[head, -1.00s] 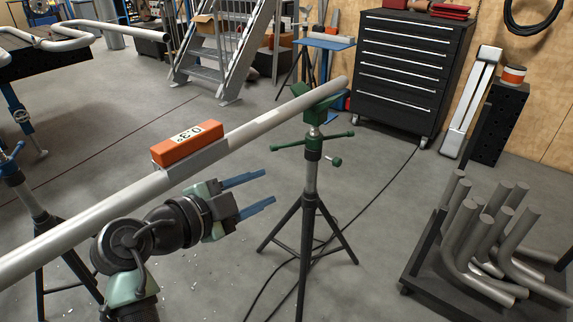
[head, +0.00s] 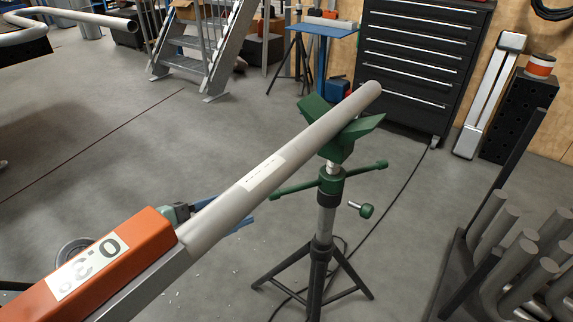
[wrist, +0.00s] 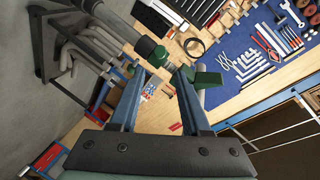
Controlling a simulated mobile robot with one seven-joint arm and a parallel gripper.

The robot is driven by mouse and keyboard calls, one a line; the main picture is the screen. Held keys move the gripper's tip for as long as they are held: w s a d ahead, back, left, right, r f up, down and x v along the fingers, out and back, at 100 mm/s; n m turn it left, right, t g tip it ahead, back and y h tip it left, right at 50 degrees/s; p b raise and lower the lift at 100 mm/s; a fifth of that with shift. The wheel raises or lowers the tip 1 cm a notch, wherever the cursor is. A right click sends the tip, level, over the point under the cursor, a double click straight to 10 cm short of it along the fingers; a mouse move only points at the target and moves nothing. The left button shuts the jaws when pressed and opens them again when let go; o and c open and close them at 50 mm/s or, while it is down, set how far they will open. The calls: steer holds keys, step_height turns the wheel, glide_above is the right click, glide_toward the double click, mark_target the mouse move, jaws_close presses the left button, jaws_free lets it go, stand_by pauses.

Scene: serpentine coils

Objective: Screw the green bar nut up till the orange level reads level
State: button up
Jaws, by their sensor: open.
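The green bar nut (head: 331,181) sits on the stand's column under the green V-head (head: 340,128), with a bar out to each side. The orange level (head: 95,262) rests on the grey pipe (head: 235,195), its display appearing to read 0.3 degrees. The pipe's far end lies in the V-head. My gripper (head: 240,222) is mostly hidden behind the pipe, its blue fingertips to the left of the stand. In the wrist view my gripper (wrist: 158,82) is open and empty, with green stand parts (wrist: 205,78) just beyond the fingertips; contact cannot be told.
A small green side knob (head: 366,210) sticks out below the nut. Black tripod legs (head: 318,290) spread on the floor. A rack of bent grey pipes (head: 510,255) stands at the right. A black drawer cabinet (head: 420,60) is behind.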

mark_target(283, 193)
steer(key=b+x, duration=0.1)
steer(key=x, duration=1.1)
steer(key=shift+d, duration=0.4)
jaws_close()
steer(key=shift+f, duration=0.1)
stand_by(0.7)
